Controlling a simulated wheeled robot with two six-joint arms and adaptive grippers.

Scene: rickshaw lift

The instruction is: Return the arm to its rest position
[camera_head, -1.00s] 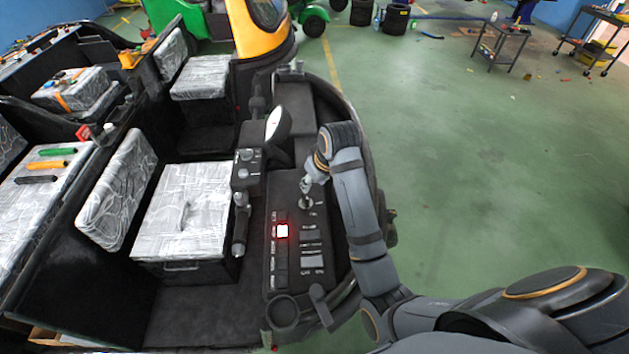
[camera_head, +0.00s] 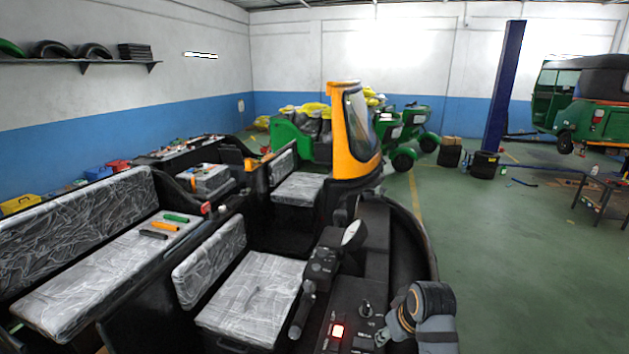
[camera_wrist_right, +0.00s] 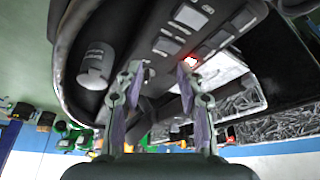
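My right arm reaches in at the lower right of the head view. Its gripper (camera_head: 382,336) is beside the black control panel (camera_head: 350,312), just right of and nearer than a small joystick (camera_head: 366,309). In the wrist view the two fingers of my right gripper (camera_wrist_right: 160,72) stand apart with nothing between them. The panel shows behind them with a lit red button (camera_wrist_right: 191,60), which also shows in the head view (camera_head: 338,331). Whether the fingers touch the panel is unclear. My left gripper is out of view.
A dark dashboard with a round gauge (camera_head: 354,235) and a lever (camera_head: 303,310) stands left of my arm. A wrapped seat (camera_head: 255,298) lies farther left. Green floor (camera_head: 500,260) is free to the right, with a metal cart (camera_head: 604,195) beyond.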

